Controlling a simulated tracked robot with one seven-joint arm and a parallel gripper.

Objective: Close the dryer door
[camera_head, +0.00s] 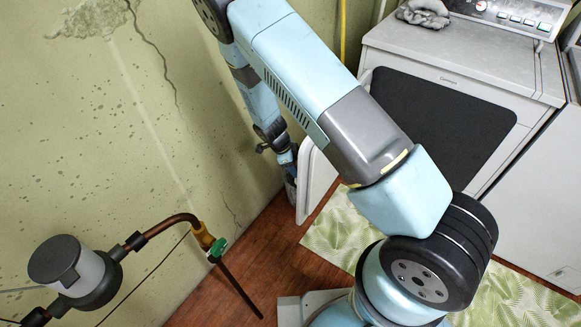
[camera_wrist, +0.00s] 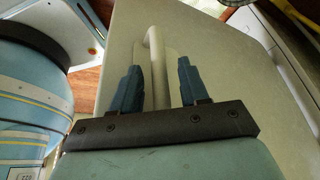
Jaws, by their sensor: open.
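The dryer (camera_head: 465,68) stands at the upper right, its dark front opening (camera_head: 440,120) uncovered. Its white door (camera_head: 316,178) is swung open to the left, seen nearly edge-on and partly hidden by my arm. In the wrist view, the door's pale panel (camera_wrist: 225,75) fills the middle, with a curved light handle (camera_wrist: 153,50) on it. My gripper (camera_wrist: 158,85) is open, its two blue fingers on either side of the handle. Whether they touch it is unclear. In the head view my gripper (camera_head: 289,168) is small, beside the door's left side, near the wall.
A grey cloth (camera_head: 424,13) lies on the dryer top. A white appliance (camera_head: 540,185) stands to the right. A leaf-patterned rug (camera_head: 335,228) covers the floor before the dryer. A pipe with a meter (camera_head: 75,268) is at lower left; the stained green wall (camera_head: 100,130) is close behind my gripper.

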